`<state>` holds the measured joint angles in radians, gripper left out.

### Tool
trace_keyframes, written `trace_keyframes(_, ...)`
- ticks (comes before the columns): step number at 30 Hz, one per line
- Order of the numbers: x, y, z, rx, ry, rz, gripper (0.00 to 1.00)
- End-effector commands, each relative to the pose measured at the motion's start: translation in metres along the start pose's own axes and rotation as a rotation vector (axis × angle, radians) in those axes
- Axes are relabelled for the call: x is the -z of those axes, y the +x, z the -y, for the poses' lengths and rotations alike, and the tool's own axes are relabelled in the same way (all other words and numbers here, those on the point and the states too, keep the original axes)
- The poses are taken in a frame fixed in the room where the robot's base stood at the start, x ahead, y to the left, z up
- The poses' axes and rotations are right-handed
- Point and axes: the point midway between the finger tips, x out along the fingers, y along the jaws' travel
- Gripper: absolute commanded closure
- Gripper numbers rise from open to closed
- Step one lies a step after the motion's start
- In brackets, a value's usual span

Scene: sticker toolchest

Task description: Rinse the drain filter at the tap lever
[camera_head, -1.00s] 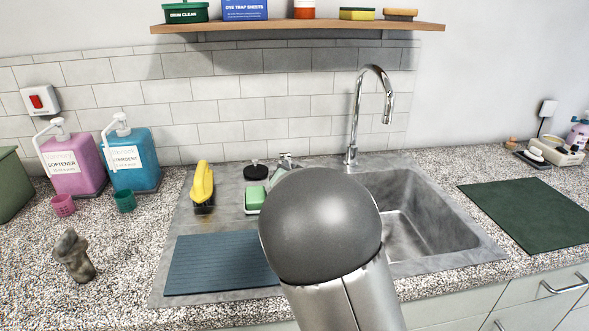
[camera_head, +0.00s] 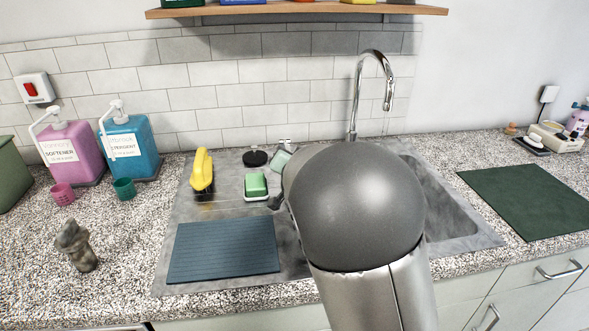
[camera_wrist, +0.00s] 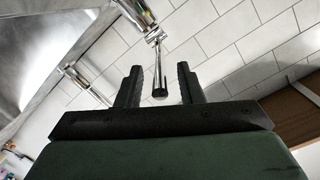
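The chrome tap (camera_head: 355,95) rises behind the sink; my arm hides its lower part and lever in the head view. In the wrist view, the tap body (camera_wrist: 138,12) is at the top, and a thin chrome lever (camera_wrist: 158,62) with a dark tip shows between my fingers. I cannot tell if they touch it. My gripper (camera_wrist: 158,78) is open, with nothing held between its fingers; it is hidden behind my arm in the head view. A lumpy grey-brown piece (camera_head: 76,247), probably the drain filter, stands on the counter at the left.
A yellow bottle (camera_head: 202,170), a green sponge (camera_head: 256,185) and a black round lid (camera_head: 255,158) sit left of the sink (camera_head: 455,215). Pink (camera_head: 72,155) and blue (camera_head: 130,148) dispensers stand behind. A dark green mat (camera_head: 530,200) lies right; a shelf (camera_head: 300,11) hangs above.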

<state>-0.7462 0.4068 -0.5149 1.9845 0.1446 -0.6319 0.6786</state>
Motion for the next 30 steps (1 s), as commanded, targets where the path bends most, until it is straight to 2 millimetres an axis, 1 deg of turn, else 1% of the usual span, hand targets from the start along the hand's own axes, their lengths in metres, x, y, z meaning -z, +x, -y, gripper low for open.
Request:
trace_keyframes(5,-0.001,-0.037,0.001,0.003,0.005,0.001,0.66)
trace_keyframes(12,0.000,-0.098,0.001,0.003,0.006,0.002,0.66)
trace_keyframes(15,0.000,-0.120,0.001,0.002,0.005,0.001,0.66)
trace_keyframes(18,0.000,-0.138,0.000,0.002,0.002,0.001,0.66)
trace_keyframes(21,0.000,-0.151,0.001,0.002,0.002,0.001,0.66)
trace_keyframes(24,0.000,-0.159,0.000,0.001,0.001,0.001,0.66)
trace_keyframes(30,0.000,-0.163,0.000,0.000,0.000,0.001,0.66)
